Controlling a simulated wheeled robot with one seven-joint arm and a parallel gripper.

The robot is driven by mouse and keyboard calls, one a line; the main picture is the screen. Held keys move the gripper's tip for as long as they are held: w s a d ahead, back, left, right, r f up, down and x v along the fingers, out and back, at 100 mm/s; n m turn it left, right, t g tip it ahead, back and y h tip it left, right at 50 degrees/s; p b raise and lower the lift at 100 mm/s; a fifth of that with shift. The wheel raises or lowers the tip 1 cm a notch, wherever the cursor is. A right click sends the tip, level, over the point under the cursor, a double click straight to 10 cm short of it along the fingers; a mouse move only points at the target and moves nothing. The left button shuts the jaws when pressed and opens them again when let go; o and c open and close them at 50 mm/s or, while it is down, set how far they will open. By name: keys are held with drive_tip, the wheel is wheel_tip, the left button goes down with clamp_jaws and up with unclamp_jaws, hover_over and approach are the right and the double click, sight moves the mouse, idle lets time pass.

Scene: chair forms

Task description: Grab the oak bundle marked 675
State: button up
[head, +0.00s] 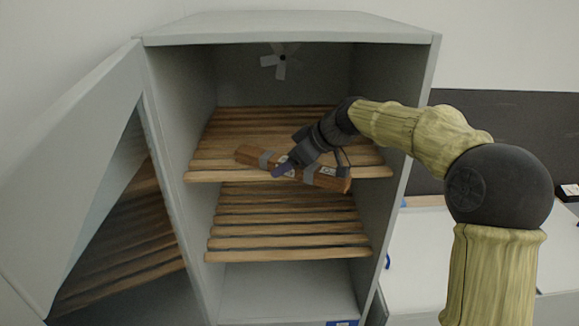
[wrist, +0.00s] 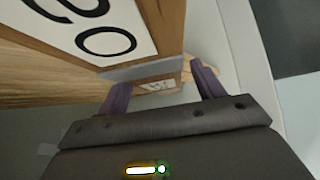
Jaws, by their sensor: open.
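A long brown wooden bundle (head: 332,184) with grey bands lies slantwise on the upper slatted shelf, its right end near the front edge. It carries a small pale label too small to read in the head view. My gripper (head: 294,172) is at the bundle's middle, reaching in from the right. In the wrist view the purple fingers of my gripper (wrist: 160,88) are spread apart, with banded, labelled wood showing between and beyond them. A large white label (wrist: 95,22) with black characters is cut off at the top left; I cannot read 675 on it.
The upper slatted shelf (head: 225,165) sits inside a grey cabinet (head: 178,90), with a lower slatted shelf (head: 290,236) below. The cabinet door (head: 75,165) stands open at the left. A fan (head: 281,60) is on the back wall. The cabinet's right side wall stands close to my arm.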

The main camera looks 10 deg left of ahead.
drive_tip(key=c, duration=1.2)
drive_tip(key=shift+c, duration=0.2)
drive_tip(key=shift+r, duration=0.1)
